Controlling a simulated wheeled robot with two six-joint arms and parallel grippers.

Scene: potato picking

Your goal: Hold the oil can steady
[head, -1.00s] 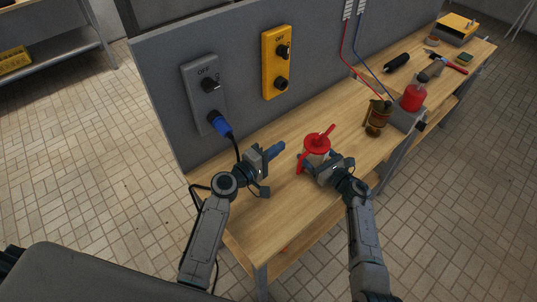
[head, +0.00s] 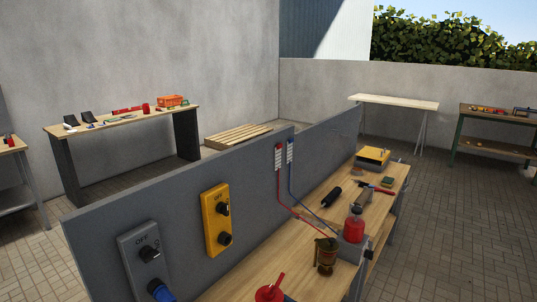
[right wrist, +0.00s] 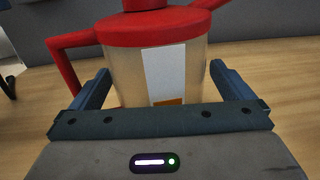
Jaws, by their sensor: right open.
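The oil can has a red lid (right wrist: 160,27), a red handle at its left and a pale, see-through body (right wrist: 125,75) with a white label. In the right wrist view it stands between the two fingers of my right gripper (right wrist: 159,72), which is open around it. Small gaps seem to show beside the body; I cannot tell whether either finger touches. In the head view only the can's red top (head: 270,292) shows at the bottom edge.
A grey panel (head: 190,190) with a grey switch box (head: 140,262) and a yellow one (head: 213,220) stands behind the workbench (head: 245,275).

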